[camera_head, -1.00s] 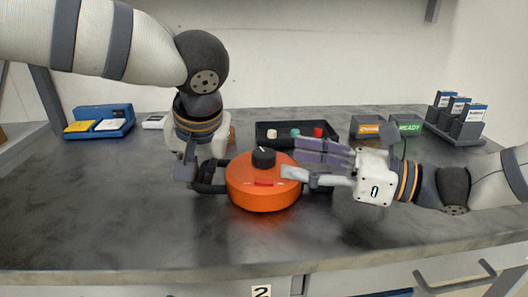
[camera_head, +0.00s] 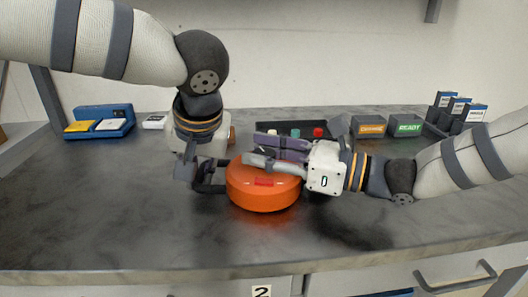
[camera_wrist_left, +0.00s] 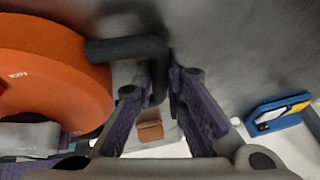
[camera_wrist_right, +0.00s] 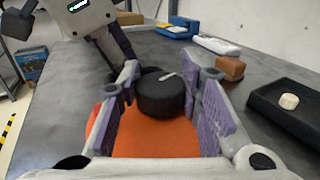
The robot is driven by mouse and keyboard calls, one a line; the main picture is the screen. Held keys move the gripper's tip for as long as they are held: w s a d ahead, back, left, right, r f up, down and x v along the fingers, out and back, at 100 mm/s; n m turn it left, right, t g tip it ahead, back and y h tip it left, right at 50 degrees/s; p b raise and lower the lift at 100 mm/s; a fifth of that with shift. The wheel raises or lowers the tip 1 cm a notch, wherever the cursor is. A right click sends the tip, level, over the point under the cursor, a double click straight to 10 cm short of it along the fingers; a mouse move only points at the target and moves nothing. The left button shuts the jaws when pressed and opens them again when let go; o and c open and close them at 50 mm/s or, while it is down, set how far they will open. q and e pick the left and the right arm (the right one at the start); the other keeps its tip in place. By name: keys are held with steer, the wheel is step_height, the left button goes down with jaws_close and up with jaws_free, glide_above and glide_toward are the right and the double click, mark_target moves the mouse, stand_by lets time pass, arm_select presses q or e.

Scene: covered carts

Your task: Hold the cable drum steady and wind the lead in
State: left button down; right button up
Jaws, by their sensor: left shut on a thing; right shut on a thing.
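The orange cable drum (camera_head: 262,197) lies flat on the grey bench, with a red mark on its side. My left gripper (camera_head: 197,176) is shut on the drum's black side handle (camera_wrist_left: 128,48), at the drum's left. My right gripper (camera_head: 268,152) reaches in from the right over the drum's top and is shut on the black knob (camera_wrist_right: 161,95), which has a pale pointer mark. In the head view this gripper hides the knob. I cannot make out the lead in any view.
A black tray (camera_head: 263,126) with white, teal and red pieces stands behind the drum. Orange (camera_head: 368,126) and green-labelled (camera_head: 405,125) boxes stand right of it. A blue holder (camera_head: 100,120) is at the back left. The bench front is clear.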

steer(key=shift+r+m+t+h, duration=0.1)
steer(key=shift+m+t+h, duration=0.2)
steer(key=shift+m+t, duration=0.45)
steer(key=m+t+h, duration=0.1)
steer(key=t, duration=0.1)
steer(key=m+t+h, duration=0.1)
steer(key=t, duration=0.1)
steer(key=shift+s+a+r+m, duration=0.1)
steer(key=shift+a+m, duration=0.05)
steer(key=shift+m, duration=0.2)
steer(key=shift+m+t+h, duration=0.3)
steer(key=shift+t+h, duration=0.05)
steer(key=shift+h, duration=0.35)
steer(key=o, duration=1.2)
steer(key=shift+d, duration=0.2)
